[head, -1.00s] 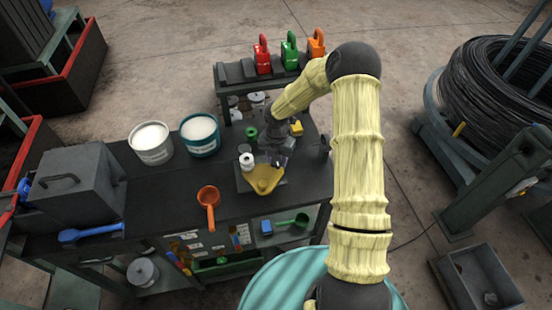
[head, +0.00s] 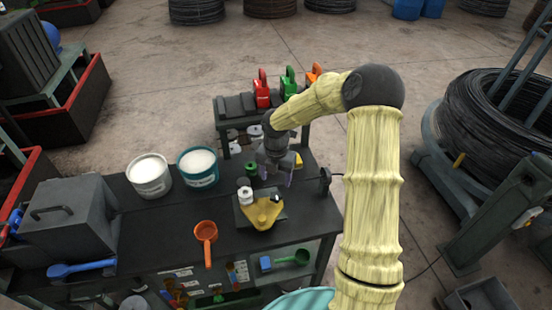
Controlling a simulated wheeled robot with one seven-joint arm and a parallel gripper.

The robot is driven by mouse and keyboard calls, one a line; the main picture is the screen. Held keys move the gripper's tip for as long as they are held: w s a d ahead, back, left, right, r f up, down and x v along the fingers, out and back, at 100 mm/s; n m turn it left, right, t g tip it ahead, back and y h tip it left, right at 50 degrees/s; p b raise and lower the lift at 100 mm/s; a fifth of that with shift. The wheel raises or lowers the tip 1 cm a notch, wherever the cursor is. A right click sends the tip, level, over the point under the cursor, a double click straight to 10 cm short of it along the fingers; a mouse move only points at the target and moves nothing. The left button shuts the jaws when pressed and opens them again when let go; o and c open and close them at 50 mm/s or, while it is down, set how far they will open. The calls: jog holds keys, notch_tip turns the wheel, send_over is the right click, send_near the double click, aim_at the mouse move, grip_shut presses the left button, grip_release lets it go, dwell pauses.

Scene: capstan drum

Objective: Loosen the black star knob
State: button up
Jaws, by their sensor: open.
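My gripper (head: 277,175) is open and empty above the back right of the dark workbench (head: 150,235), just behind a yellow fixture (head: 262,212). The fixture sits on a dark plate, with a white spool (head: 246,195) at its left. A small dark round part (head: 325,181) stands at the bench's right end, right of my gripper and apart from it. It may be the black star knob, but it is too small to make out its shape. I see no other clear star knob; my gripper and wrist hide part of the bench behind the fixture.
A green spool (head: 251,168) stands close left of my gripper. Two buckets, white (head: 149,175) and teal (head: 199,167), stand further left. An orange scoop (head: 206,236) lies in front. A rear rack holds red (head: 262,92), green (head: 288,84) and orange locks. A wire coil (head: 500,110) is right.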

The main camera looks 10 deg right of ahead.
notch_tip(320, 180, up, 9)
jog(key=b, duration=0.1)
jog(key=shift+r+b, duration=0.15)
jog(key=shift+b, duration=0.15)
jog(key=s+f+m+t+b, duration=0.1)
jog(key=s+f+m+b, duration=0.1)
jog(key=s+m, duration=0.8)
jog(key=s+f+m+t+b, duration=0.1)
jog(key=s+f+m+b, duration=0.1)
jog(key=s+m, duration=0.9)
jog(key=m, duration=0.8)
jog(key=shift+s+d+f+t, duration=0.15)
jog(key=shift+s+f+t, duration=0.1)
jog(key=shift+t, duration=0.05)
